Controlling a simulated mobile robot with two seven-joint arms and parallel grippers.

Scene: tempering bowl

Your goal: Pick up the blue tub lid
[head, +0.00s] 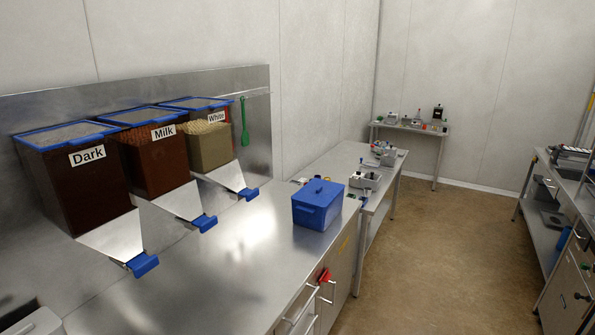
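A blue tub (314,212) stands on the steel counter near its far right end. Its blue lid (318,191) lies on top of the tub and has a small raised knob in the middle. The lid looks closed on the tub. Neither of my grippers shows in the head view, and nothing is touching the lid.
Bins labelled Dark (75,185), Milk (152,160) and White (211,145) line the wall, with blue-ended chutes over the steel counter (215,275). A green utensil (244,122) hangs behind. More benches stand beyond. The floor (430,250) at right is clear.

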